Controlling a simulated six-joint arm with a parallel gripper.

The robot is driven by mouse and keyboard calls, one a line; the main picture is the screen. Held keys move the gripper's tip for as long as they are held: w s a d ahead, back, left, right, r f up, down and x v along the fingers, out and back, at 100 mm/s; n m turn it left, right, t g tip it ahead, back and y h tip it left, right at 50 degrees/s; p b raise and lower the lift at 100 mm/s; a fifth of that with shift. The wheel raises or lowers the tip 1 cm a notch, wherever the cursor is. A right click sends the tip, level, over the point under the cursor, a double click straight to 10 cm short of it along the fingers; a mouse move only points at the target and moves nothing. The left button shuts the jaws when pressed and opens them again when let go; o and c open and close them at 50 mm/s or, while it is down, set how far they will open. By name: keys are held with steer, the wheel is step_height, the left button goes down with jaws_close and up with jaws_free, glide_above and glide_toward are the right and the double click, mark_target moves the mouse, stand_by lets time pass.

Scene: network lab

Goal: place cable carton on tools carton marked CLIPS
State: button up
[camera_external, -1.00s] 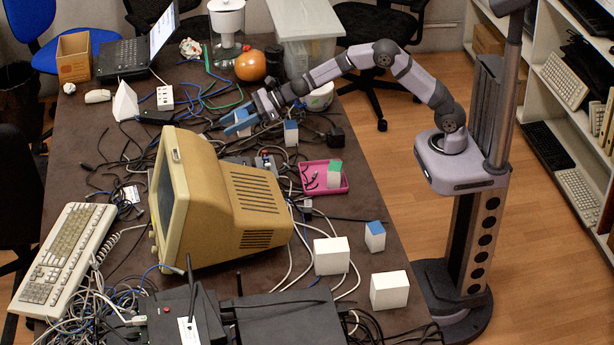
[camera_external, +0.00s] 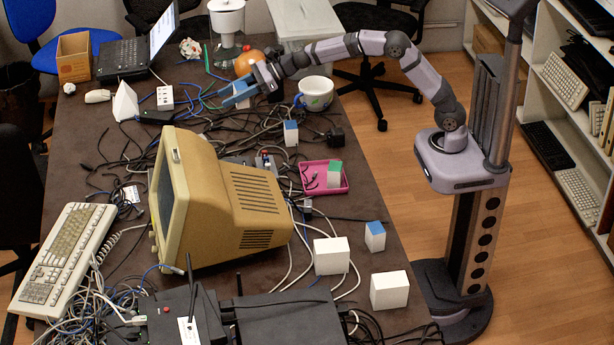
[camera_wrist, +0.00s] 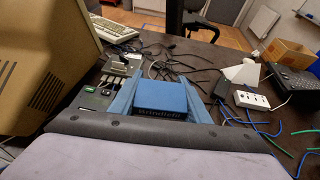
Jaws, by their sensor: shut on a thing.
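My gripper (camera_external: 250,86) is shut on a blue-topped carton (camera_external: 236,94) and holds it over the cables near the far part of the table. Another white carton with a blue top (camera_external: 291,134) stands to the right and nearer, and one more (camera_external: 375,237) stands near the table's right edge. A green-topped carton (camera_external: 334,174) stands in a pink tray (camera_external: 312,190). Two plain white cartons (camera_external: 331,256) (camera_external: 389,291) stand at the near right. I cannot see a CLIPS mark.
A beige monitor (camera_external: 215,200) fills the table's middle, among many loose cables. A white mug (camera_external: 317,94), an orange ball (camera_external: 247,62) and a white jug (camera_external: 228,22) are near my gripper. A power strip (camera_external: 165,98) lies to its left.

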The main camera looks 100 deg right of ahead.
step_height(320, 180, up, 5)
steer(key=w+a+n+g+y+p, duration=0.1)
steer(key=a+n+y+p, duration=0.2)
steer(key=a, duration=1.5)
steer(key=n+g+y+p, duration=0.4)
steer(key=n+g+y, duration=0.3)
steer(key=n+y, duration=0.15)
glide_above(331, 257)
step_height(331, 257, down, 3)
step_height(331, 257, down, 12)
steer(key=n, duration=0.1)
steer(key=shift+w+a+r, duration=0.2)
steer(key=shift+w+r, duration=0.05)
steer(key=shift+w, duration=0.05)
steer(key=shift+f+b, duration=0.2)
steer(key=shift+b, duration=0.1)
